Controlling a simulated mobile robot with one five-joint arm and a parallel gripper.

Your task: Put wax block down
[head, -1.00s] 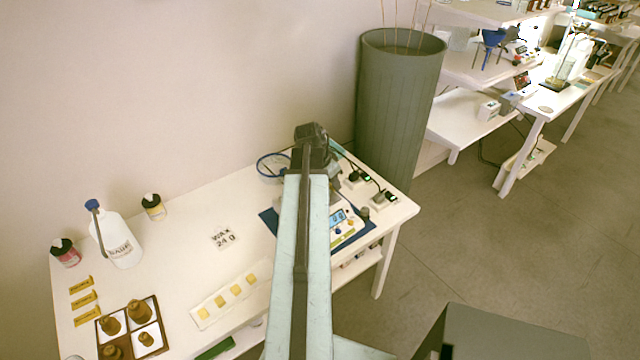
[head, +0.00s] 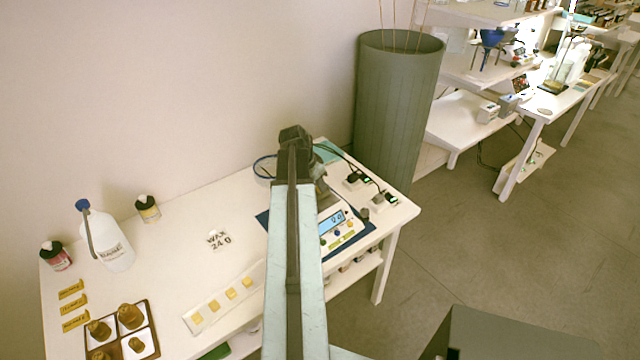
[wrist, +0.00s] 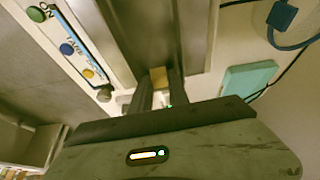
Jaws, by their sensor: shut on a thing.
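My gripper (wrist: 158,88) is shut on a small yellow wax block (wrist: 159,75), seen between its fingertips in the wrist view. In that view they are in front of the metal plate of the scale (wrist: 66,40); I cannot tell whether the block touches the plate. In the head view my arm hides the gripper, the block and much of the scale (head: 340,228), whose lit display and buttons show. Several other yellow wax blocks (head: 231,294) lie in a row on a pale strip (head: 208,313) to the left of my arm.
The scale stands on a blue mat (head: 357,238) on the white table (head: 180,245). Plugs (head: 382,202) and cables are at the right. A tall green bin (head: 397,110) stands behind.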

